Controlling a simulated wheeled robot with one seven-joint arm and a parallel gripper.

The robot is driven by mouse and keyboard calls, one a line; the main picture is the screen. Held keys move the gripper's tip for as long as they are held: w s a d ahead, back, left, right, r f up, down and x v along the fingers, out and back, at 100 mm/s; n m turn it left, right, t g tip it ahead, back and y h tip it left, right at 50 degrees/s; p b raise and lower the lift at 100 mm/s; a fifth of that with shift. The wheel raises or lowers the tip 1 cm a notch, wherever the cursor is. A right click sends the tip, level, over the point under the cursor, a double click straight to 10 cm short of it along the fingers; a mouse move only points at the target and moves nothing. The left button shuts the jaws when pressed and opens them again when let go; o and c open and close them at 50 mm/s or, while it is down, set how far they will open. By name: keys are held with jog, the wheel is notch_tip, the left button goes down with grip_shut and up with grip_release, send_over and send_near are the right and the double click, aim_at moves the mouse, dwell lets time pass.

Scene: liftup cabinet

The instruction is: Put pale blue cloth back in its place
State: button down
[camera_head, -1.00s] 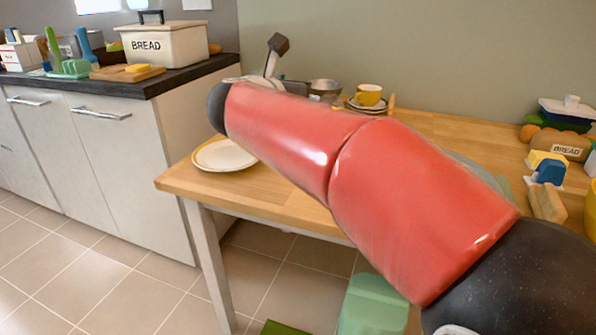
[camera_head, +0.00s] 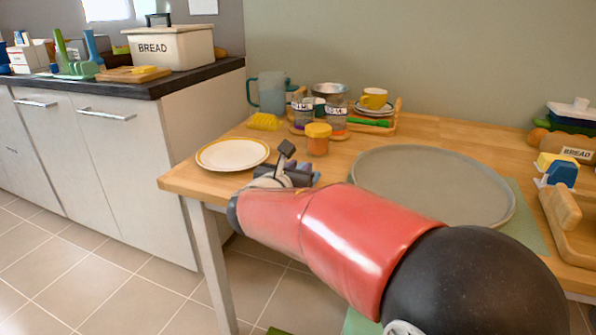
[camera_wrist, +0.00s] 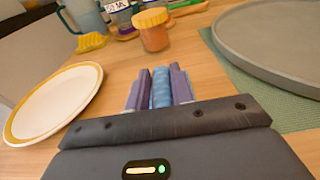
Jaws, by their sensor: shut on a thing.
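My gripper (camera_head: 302,171) is low over the front part of the wooden table, just right of the yellow-rimmed plate. In the wrist view my gripper (camera_wrist: 160,90) has its two purple fingers shut on the pale blue cloth (camera_wrist: 160,88), a small textured blue strip between them. Most of the cloth is hidden by the fingers. I cannot tell whether it touches the table.
The plate (camera_head: 232,154) lies left of my gripper. A large grey tray (camera_head: 435,185) on a green mat (camera_head: 528,215) lies right. Bare wood lies between.

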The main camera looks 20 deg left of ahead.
jog(key=c, duration=1.2)
grip_release()
jog(key=s+r, duration=0.1)
jog(key=s, duration=1)
jog(key=shift+s+a+r+b, duration=0.3)
jog(key=shift+s+a+r, duration=0.05)
jog(key=shift+s+a, duration=0.1)
